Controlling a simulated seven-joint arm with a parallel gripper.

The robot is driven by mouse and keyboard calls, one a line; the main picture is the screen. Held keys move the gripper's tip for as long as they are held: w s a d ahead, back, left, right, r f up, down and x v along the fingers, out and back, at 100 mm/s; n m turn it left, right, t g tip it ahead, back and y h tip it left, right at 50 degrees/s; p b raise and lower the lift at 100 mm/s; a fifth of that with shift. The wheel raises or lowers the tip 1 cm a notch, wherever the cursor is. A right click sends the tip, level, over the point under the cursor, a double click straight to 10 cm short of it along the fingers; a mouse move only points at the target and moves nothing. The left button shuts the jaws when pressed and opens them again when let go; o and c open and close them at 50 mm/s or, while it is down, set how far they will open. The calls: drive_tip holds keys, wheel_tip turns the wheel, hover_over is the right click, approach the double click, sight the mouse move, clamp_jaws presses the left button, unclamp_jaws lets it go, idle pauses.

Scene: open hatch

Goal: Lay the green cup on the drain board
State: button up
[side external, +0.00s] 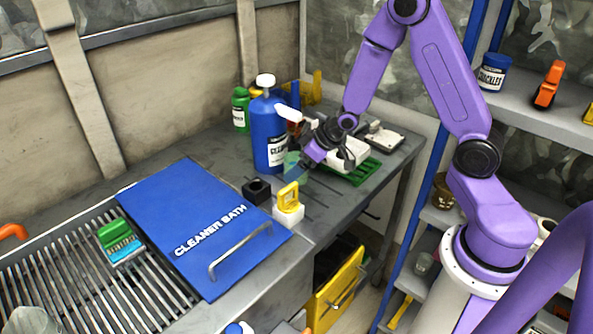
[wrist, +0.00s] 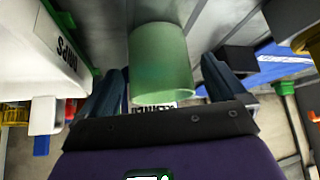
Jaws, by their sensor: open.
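The green cup (wrist: 160,72) is translucent and sits between the two fingers of my gripper (wrist: 164,78) in the wrist view. The fingers are open, with a visible gap on the cup's right side; the left gap is narrower. In the side external view, the cup (side external: 294,166) is partly hidden by my gripper (side external: 303,166) and the blue bottle. It is on the grey counter, right of the bottle. The slatted metal drain board (side external: 60,275) is at the far left, well away from my gripper.
A blue "CLEANER BATH" lid (side external: 195,215) with a handle lies between the drain board and my gripper. A green brush (side external: 118,240) lies on the slats. The blue bottle (side external: 268,135), a black block (side external: 256,191) and a yellow-and-white item (side external: 288,203) stand near my gripper.

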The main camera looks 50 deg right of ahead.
drive_tip(key=c, duration=1.2)
drive_tip(key=shift+o, duration=0.2)
drive_tip(key=shift+r, duration=0.85)
